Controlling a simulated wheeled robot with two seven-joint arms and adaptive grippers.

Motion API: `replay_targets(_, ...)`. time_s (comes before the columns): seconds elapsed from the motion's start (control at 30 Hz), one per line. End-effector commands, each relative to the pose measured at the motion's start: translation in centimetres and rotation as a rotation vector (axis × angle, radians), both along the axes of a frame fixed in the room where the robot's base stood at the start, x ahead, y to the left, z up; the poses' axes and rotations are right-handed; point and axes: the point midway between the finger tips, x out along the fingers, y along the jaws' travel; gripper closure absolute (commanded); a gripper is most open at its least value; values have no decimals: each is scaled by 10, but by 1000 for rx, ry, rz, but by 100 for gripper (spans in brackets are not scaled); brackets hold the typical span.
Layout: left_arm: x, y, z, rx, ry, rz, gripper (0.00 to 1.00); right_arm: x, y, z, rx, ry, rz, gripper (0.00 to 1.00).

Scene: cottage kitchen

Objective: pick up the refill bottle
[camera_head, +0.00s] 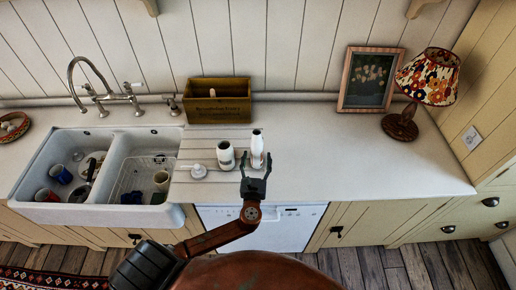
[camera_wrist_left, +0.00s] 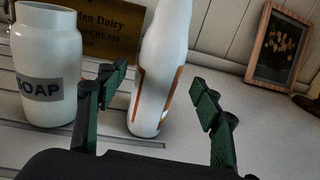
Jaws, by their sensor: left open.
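The refill bottle (camera_head: 257,146) is a slim white bottle with an orange-edged label, upright at the right end of the ribbed drainboard area. In the left wrist view, the refill bottle (camera_wrist_left: 163,60) rises between my finger tips, and its top is cut off. My left gripper (camera_head: 256,160) is open at the near side of the bottle. In the wrist view, the left gripper's fingers (camera_wrist_left: 160,85) stand apart on either side, with visible space at the right finger. I cannot tell whether the left finger touches. My right gripper is not in view.
A white SOAP jar (camera_head: 225,157) stands close left of the bottle, also in the wrist view (camera_wrist_left: 46,65). A white pump top (camera_head: 199,171) lies further left, by the double sink (camera_head: 107,200). A wooden crate (camera_head: 217,112) stands behind. The counter right (camera_head: 330,165) is clear up to the lamp (camera_head: 428,78).

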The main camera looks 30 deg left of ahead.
Motion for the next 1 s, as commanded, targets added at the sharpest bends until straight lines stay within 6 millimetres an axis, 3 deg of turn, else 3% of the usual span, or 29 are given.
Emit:
replay_targets(0.13,19,13,4,4,-1,-1,40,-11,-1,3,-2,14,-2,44)
replay_targets(0.3,37,22,2,1,0,-1,40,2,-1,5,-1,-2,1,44)
replay_targets(0.47,41,23,1,0,1,-2,40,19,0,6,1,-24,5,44)
replay_targets(0.6,41,23,1,0,1,-2,41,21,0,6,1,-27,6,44)
replay_targets(1.0,41,23,1,0,1,-2,68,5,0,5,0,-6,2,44)
